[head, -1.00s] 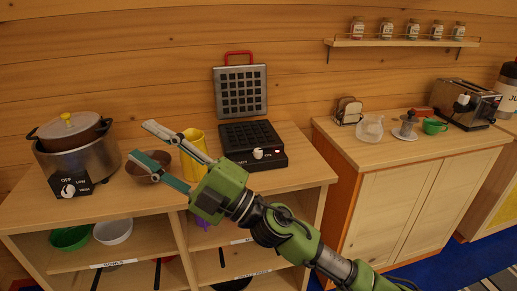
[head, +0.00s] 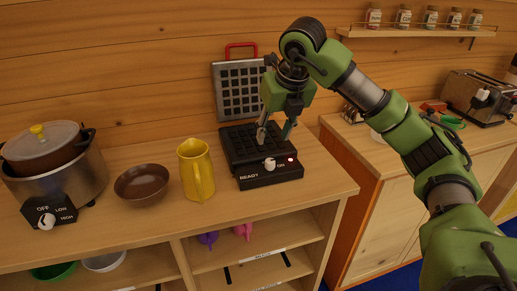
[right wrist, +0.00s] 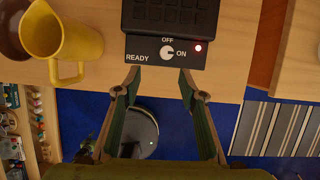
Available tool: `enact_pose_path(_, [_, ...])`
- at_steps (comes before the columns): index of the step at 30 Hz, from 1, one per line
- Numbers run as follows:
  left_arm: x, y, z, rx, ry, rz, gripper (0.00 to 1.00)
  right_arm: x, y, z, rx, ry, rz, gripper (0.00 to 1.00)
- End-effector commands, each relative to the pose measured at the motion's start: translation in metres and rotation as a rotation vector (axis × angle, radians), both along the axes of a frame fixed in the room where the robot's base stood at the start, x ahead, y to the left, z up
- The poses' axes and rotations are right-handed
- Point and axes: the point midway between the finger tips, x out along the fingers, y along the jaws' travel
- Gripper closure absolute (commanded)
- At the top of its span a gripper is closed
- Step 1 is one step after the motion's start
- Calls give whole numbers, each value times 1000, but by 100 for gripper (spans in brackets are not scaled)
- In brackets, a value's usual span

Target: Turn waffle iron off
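The black waffle iron (head: 278,180) stands on the wooden counter with its gridded lid (head: 238,92) raised. Its front panel has a white knob (head: 270,164) and a lit red light. In the right wrist view the knob (right wrist: 167,53) sits between the labels READY and ON, below OFF; its notch appears to face ON. My right gripper (head: 273,138) hangs above the iron, fingers pointing down. In the right wrist view my right gripper (right wrist: 160,80) has its fingers spread and empty, the tips short of the knob in the picture. My left gripper is not in view.
A yellow pitcher (head: 196,172) and a brown bowl (head: 142,184) stand left of the iron. A cooker with a lidded pot (head: 48,145) is farther left. A second counter with a toaster (head: 479,96) is at right, across a gap.

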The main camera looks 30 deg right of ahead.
Motion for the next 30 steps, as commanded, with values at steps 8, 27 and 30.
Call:
enact_pose_path(8, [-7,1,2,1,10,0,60,5,-14,-18,-24,11,-32,62])
enact_pose_path(27, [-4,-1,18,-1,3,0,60,45,-22,-120,-22,8,-26,62])
enact_pose_path(30, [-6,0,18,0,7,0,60,46,-22,-124,-22,7,-25,62])
